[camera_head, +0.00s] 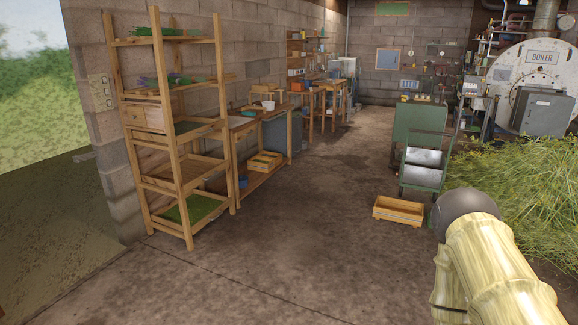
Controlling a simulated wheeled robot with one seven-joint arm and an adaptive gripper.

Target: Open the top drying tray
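A tall wooden drying rack (180,125) stands at the left against the block wall. Its top tray (163,41) is a shallow wooden frame near the top of the posts and appears to hold a little green material. Below it, another tray (183,86) holds purple and green herbs. Lower trays show green at the bottom level (193,209). Whether the top tray is slid out cannot be made out clearly. My arm, pale yellow with a dark rounded joint, shows at the lower right, far from the rack. My gripper is not in view.
A workbench (245,122) stands just behind the rack, with more benches beyond. A wooden crate (398,211) lies on the floor by a green machine (420,120). A heap of cut herbs (525,185) and a boiler (540,60) are at right. The middle floor is clear.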

